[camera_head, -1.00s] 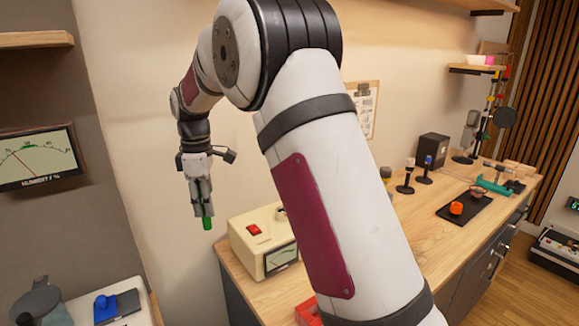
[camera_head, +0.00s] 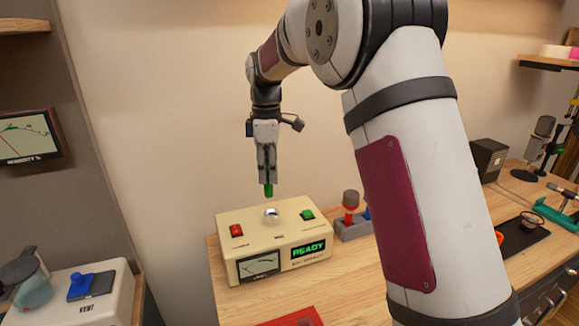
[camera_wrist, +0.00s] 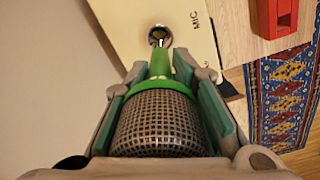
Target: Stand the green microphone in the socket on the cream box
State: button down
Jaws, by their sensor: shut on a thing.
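The green microphone (camera_wrist: 160,120) has a grey mesh head and a green collar and handle. My gripper (camera_head: 267,178) is shut on it, and the pads press on both sides of the mesh head in the wrist view. The green handle (camera_head: 268,190) points down in the head view, above the cream box (camera_head: 245,252). The shiny round socket (camera_head: 271,213) is on the box top. In the wrist view the socket (camera_wrist: 159,36) lies just beyond the handle's tip. I see a gap between handle and socket in the head view.
A red object (camera_head: 293,317) lies in front.

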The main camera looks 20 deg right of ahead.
aim_at(271, 196)
jog(key=shift+d, duration=0.1)
jog(key=shift+f, duration=0.9)
jog(key=shift+f+b, duration=0.55)
jog(key=shift+f, duration=2.55)
jog(key=c, duration=1.2)
grip_release()
notch_tip(271, 196, up, 12)
